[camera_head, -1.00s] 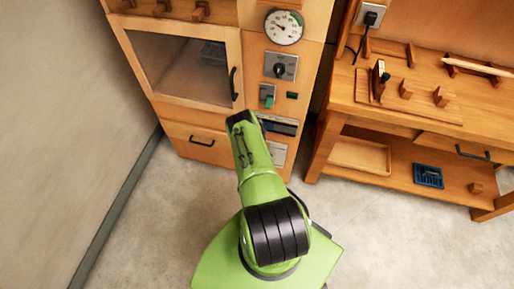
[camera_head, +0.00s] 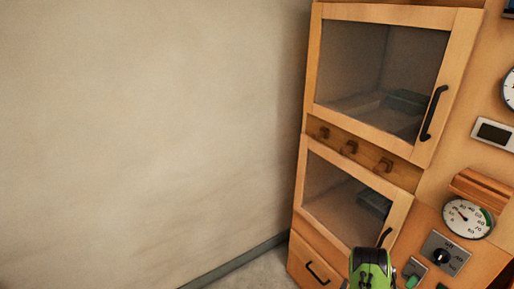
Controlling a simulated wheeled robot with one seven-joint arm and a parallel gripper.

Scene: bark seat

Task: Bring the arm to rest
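The end part of my green and black arm (camera_head: 370,268) shows at the bottom edge of the head view, right of the middle. It is in front of the lower part of the wooden cabinet (camera_head: 425,185). The rest of the arm is below the frame. I cannot make out any gripper fingers in the head view. I see nothing held.
The cabinet has an upper glass door (camera_head: 385,70) and a lower glass door (camera_head: 345,195), both looking shut, and a drawer (camera_head: 312,265) below. A round gauge (camera_head: 467,218) and a dial switch (camera_head: 442,254) are at right. A bare wall (camera_head: 150,130) fills the left.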

